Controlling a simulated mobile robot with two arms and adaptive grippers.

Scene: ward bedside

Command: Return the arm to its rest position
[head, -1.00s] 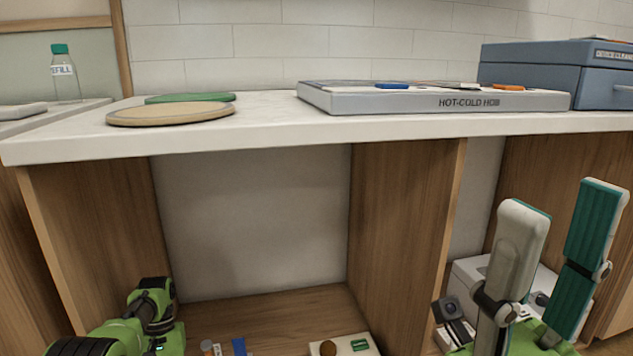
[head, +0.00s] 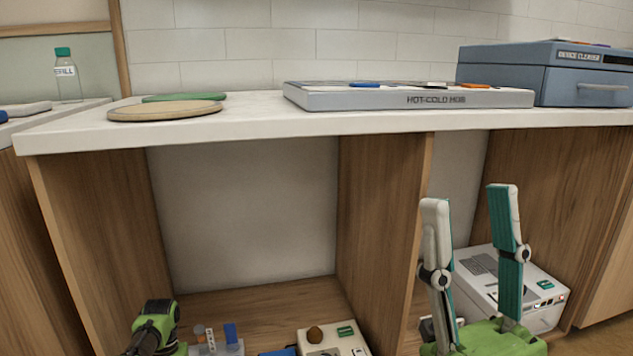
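My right gripper (head: 468,195) shows at the lower right of the head view. Its two long white and teal fingers point up and stand well apart, with nothing between them. It is in front of the cabinet's right bay, below the countertop level. My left arm (head: 153,325) shows as a green and black part at the lower left edge. The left gripper's fingers are not visible.
The white countertop (head: 260,125) spans the view, with a grey hot-cold box (head: 420,98), a blue device case (head: 545,85), and tan (head: 165,111) and green discs. A white machine (head: 545,300) stands behind my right gripper. Small items lie on the left bay's floor.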

